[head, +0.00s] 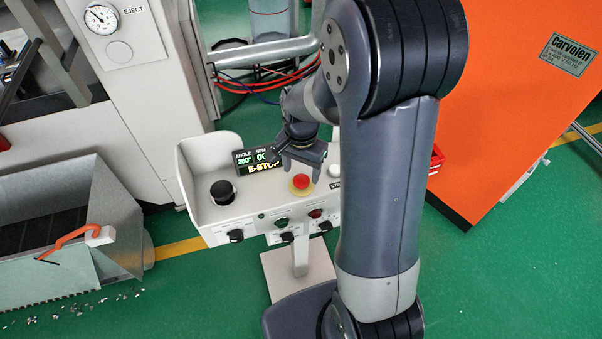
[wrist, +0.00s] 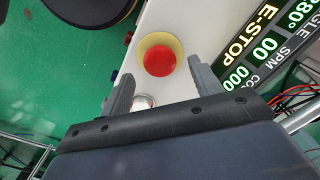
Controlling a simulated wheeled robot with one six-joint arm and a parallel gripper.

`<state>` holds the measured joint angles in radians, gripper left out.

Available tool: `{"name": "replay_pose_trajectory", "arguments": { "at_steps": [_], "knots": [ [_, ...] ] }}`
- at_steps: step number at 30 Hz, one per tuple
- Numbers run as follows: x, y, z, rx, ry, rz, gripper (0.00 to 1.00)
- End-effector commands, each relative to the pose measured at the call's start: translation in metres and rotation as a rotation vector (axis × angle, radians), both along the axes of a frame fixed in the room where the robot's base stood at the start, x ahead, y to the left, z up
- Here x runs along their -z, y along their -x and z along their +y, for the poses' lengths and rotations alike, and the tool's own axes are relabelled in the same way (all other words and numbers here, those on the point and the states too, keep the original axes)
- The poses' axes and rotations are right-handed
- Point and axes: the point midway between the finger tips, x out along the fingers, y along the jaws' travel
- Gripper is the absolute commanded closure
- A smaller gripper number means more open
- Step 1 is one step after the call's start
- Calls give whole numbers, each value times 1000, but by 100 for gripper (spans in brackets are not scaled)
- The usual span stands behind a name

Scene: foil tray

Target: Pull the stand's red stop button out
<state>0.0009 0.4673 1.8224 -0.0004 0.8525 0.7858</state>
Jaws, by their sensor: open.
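The red stop button (head: 301,181) sits on a yellow round base on top of the white control stand (head: 205,212). In the wrist view the red button (wrist: 159,61) shows clear, with its yellow collar around it. My gripper (head: 302,170) is above and just behind the button in the head view. In the wrist view its two fingers (wrist: 158,80) are spread, with the button beyond the gap between their tips. They hold nothing, and I see no contact with the button. The stand's display (head: 259,162) reads E-STOP.
A black round button (head: 222,190) stands at the stand's left, and knobs (head: 237,236) line its front. A white button (head: 334,171) is right of the red one. An orange cabinet (head: 520,100) stands at right, a metal chute (head: 110,230) at left.

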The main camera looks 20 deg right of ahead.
Motion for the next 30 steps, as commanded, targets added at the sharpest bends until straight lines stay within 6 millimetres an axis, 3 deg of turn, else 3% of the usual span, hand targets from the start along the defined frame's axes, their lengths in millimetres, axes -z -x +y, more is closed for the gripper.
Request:
{"name": "replay_pose_trajectory", "arguments": {
  "at_steps": [6, 17, 30],
  "knots": [
    [23, 0, 0, 0, 1, 1, 40],
    [28, 0, 0, -1, 1, -1, 40],
    [27, 0, 0, -1, 0, -1, 76]
  ]
}}
